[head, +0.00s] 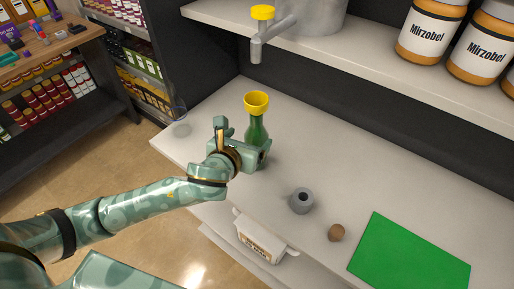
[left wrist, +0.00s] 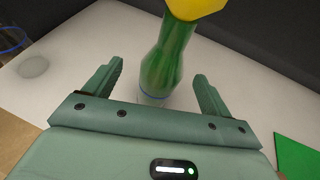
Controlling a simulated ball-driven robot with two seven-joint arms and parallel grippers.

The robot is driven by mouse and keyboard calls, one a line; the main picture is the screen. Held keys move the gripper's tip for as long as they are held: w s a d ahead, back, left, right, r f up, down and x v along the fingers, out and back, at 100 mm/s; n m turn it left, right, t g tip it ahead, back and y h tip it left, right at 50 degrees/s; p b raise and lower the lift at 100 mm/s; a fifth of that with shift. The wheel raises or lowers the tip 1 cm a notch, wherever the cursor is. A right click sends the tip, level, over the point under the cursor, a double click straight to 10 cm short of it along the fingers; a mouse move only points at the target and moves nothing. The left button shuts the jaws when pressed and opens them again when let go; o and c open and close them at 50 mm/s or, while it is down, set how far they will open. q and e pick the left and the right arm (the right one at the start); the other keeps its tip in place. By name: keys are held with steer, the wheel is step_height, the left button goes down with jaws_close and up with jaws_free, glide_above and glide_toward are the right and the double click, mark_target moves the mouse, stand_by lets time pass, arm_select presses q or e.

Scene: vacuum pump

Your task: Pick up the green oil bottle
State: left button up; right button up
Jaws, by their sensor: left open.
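The green oil bottle (head: 257,130) stands upright on the white counter, with a yellow funnel-shaped top (head: 256,102). In the head view my left gripper (head: 243,143) is at the bottle and hides part of its lower body. In the left wrist view the bottle (left wrist: 167,58) stands ahead of and between the open fingers of my left gripper (left wrist: 160,88). A gap shows on each side, and the fingers do not visibly touch it. My right gripper is not in view.
On the counter (head: 200,120) are a grey ring-like part (head: 301,201), a brown cork (head: 336,232) and a green mat (head: 412,258). A shelf above holds jars (head: 432,32) and a yellow-topped spout (head: 262,30) overhanging its edge.

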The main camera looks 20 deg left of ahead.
arm_select(q)
steer(key=shift+x, duration=0.85)
steer(key=shift+w+d+f, duration=0.15)
steer(key=shift+w+f, duration=0.1)
steer(key=shift+w, duration=0.15)
steer(key=w+f+b, duration=0.1)
steer(key=w+f, duration=0.1)
steer(key=w, duration=0.1)
steer(key=shift+w+d+f+b, duration=0.1)
steer(key=shift+d+f+b, duration=0.05)
steer(key=shift+d+b, duration=0.25)
steer(key=shift+w+f, duration=0.15)
steer(key=shift+w, duration=0.3)
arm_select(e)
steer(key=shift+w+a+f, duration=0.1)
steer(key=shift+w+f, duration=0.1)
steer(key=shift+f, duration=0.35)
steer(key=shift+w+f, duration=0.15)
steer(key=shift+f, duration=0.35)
arm_select(q)
steer(key=shift+s, duration=0.1)
steer(key=shift+c, duration=0.2)
steer(key=c, duration=1.2)
